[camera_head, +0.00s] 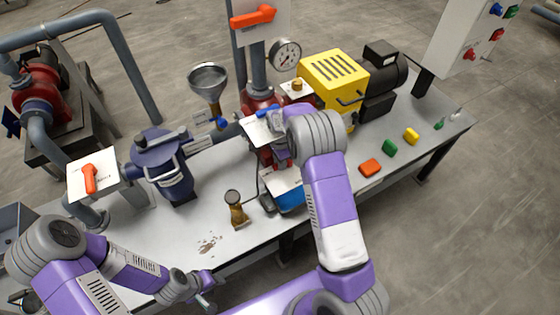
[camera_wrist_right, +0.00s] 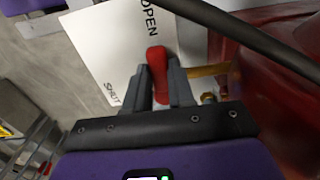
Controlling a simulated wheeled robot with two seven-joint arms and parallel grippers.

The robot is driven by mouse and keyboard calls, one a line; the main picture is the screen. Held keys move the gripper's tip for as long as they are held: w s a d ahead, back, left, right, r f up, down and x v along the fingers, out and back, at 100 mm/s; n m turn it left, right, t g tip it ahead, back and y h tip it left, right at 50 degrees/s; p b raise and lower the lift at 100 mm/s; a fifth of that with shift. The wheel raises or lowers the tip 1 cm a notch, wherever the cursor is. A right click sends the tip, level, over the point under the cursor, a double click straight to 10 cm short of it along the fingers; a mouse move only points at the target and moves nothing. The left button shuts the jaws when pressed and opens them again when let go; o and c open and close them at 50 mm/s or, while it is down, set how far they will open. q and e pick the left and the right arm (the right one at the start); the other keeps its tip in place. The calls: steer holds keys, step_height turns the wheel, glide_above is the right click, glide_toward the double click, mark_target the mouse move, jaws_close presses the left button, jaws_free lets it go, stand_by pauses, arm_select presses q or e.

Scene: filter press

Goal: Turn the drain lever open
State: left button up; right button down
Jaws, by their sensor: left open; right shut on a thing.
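In the right wrist view, the red drain lever (camera_wrist_right: 157,72) stands between the two grey fingers of my right gripper (camera_wrist_right: 161,82), which is shut on it. Behind it is a white plate (camera_wrist_right: 105,45) marked OPEN near the top and SHUT lower down. Which mark the lever points at is unclear. In the head view, my right gripper (camera_head: 275,122) is at the red press body, and the lever is hidden behind my wrist. My left gripper (camera_head: 205,290) is open and empty over the front edge of the bench, away from the lever.
The grey bench (camera_head: 320,205) carries a blue vessel (camera_head: 165,170), a brass-coloured piece (camera_head: 237,212), a yellow motor housing (camera_head: 335,75) and several coloured blocks. Other orange levers are at the left (camera_head: 90,178) and top (camera_head: 253,17). A dark bar (camera_wrist_right: 240,30) crosses close above my right gripper.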

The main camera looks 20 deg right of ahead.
steer(key=c, duration=1)
jaws_free()
steer(key=shift+o, duration=0.2)
